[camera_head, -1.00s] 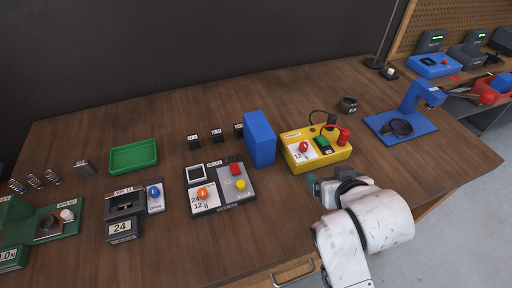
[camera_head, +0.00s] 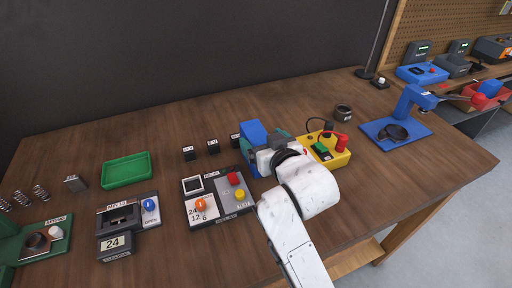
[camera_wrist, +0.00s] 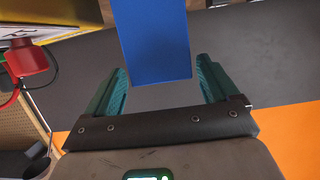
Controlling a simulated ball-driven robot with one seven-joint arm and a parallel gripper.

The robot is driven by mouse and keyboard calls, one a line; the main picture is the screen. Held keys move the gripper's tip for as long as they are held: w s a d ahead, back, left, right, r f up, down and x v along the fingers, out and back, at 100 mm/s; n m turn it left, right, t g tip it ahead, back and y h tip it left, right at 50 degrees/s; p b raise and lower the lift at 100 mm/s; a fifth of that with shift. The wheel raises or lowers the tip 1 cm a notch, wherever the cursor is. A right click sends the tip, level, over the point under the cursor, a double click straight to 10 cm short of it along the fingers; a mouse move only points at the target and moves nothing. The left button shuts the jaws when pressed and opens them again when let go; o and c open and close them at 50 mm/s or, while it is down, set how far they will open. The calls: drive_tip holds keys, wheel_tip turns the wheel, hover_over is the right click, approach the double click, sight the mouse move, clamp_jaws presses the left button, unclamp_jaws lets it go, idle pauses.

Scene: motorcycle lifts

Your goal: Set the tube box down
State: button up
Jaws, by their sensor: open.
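The blue upright box (camera_head: 253,131), which I take for the tube box, stands on the wooden table between the grey panel with red and yellow buttons (camera_head: 231,206) and the yellow control box (camera_head: 341,158). My gripper (camera_head: 270,150) is at its right side, and my wrist hides part of it. In the wrist view my gripper (camera_wrist: 163,68) is open, with teal fingers spread. The blue box (camera_wrist: 153,40) shows between and beyond the fingertips.
Small black blocks (camera_head: 213,147) stand behind the panel. A blue stand (camera_head: 407,101) and dark ring (camera_head: 343,112) are at the right. The table's back left is clear.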

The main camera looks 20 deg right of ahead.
sight(258, 136)
drive_tip(key=x, duration=0.4)
drive_tip(key=shift+w+a+r+p, duration=0.1)
drive_tip(key=shift+a+p, duration=0.1)
drive_tip(key=shift+p, duration=0.1)
clamp_jaws()
idle(0.6)
